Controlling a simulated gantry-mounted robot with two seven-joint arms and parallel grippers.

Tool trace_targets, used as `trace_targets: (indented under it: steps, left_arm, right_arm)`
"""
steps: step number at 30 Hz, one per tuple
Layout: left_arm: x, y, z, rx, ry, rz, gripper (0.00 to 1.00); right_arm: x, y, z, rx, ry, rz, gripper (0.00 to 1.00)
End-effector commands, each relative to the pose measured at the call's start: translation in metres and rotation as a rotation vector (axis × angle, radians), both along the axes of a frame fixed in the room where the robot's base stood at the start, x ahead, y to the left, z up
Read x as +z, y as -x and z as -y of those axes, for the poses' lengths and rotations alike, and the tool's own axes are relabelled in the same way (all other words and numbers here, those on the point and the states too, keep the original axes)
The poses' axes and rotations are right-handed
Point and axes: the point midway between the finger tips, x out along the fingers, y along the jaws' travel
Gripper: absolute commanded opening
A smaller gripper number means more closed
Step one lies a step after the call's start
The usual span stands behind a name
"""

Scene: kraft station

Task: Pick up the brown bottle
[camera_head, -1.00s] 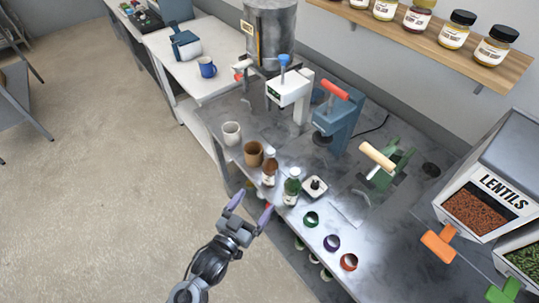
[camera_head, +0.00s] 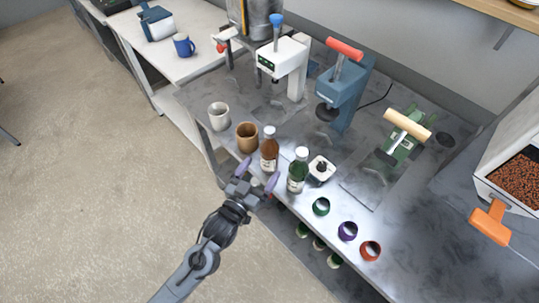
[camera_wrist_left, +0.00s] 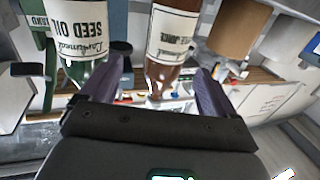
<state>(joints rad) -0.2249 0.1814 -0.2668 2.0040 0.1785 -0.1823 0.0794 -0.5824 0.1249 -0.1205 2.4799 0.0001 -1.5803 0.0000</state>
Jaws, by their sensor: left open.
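The brown bottle (camera_head: 268,156) stands upright near the front edge of the metal counter, with a white cap and a pale label. My left gripper (camera_head: 261,171) is open and empty just in front of it, fingers pointing at it. In the left wrist view the brown bottle (camera_wrist_left: 172,38) appears inverted, beyond and between the two open fingers (camera_wrist_left: 161,66). I cannot tell whether the fingertips reach around its sides. A green bottle (camera_head: 297,176) stands close on its right; its seed oil label shows in the wrist view (camera_wrist_left: 88,28). My right gripper is not in view.
A brown cup (camera_head: 247,138) and a white mug (camera_head: 219,117) stand left of the bottle. A small white square container (camera_head: 321,169) and several coloured rings, one green (camera_head: 321,206), lie to the right. Presses (camera_head: 343,90) stand behind. Floor in front is clear.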

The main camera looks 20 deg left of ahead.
Motion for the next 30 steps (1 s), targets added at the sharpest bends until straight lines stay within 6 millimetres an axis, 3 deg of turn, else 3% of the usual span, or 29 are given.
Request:
trace_targets:
  steps: [3,11,21,30]
  left_arm:
    - [0.000,-0.014,0.002,0.000,0.000,0.000,0.90]
    - [0.000,-0.028,0.002,-0.001,0.000,0.000,0.90]
    - [0.000,-0.068,0.001,0.000,0.000,-0.001,0.90]
    - [-0.001,-0.074,0.002,-0.001,0.001,-0.002,0.90]
  right_arm:
    - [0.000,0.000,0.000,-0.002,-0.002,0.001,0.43]
    - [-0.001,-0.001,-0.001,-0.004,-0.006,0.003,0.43]
    - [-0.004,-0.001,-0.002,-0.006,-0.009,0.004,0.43]
    - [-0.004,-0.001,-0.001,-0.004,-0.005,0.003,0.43]
